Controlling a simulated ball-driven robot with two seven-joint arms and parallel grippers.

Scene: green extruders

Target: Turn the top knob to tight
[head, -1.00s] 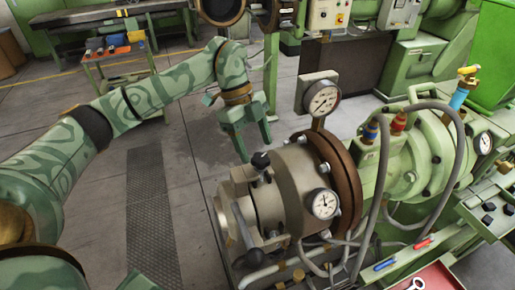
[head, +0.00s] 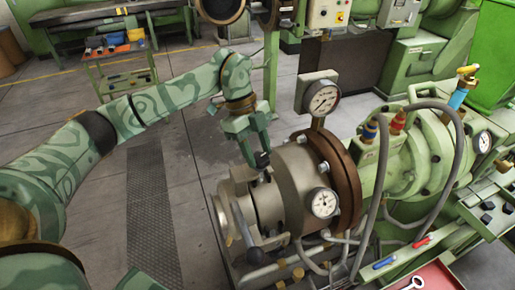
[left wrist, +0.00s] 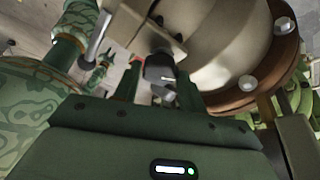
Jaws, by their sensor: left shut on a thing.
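The top knob (head: 262,160) is a black knob on the upper side of the beige extruder head (head: 292,168). My left gripper (head: 257,158) has come down over it from above, with its green fingers closed on the knob. In the left wrist view the black knob (left wrist: 160,72) sits between the two fingers, beside the beige housing. The fingers hide part of the knob, and I see no mark that tells its setting. A lower black-ended lever (head: 256,256) sticks out at the front.
A round gauge (head: 322,99) stands on a stem behind the knob. A second gauge (head: 323,203) faces front at the right. Grey hoses (head: 380,190) loop further right. The floor left of the extruder is open, with a dark grating (head: 150,210).

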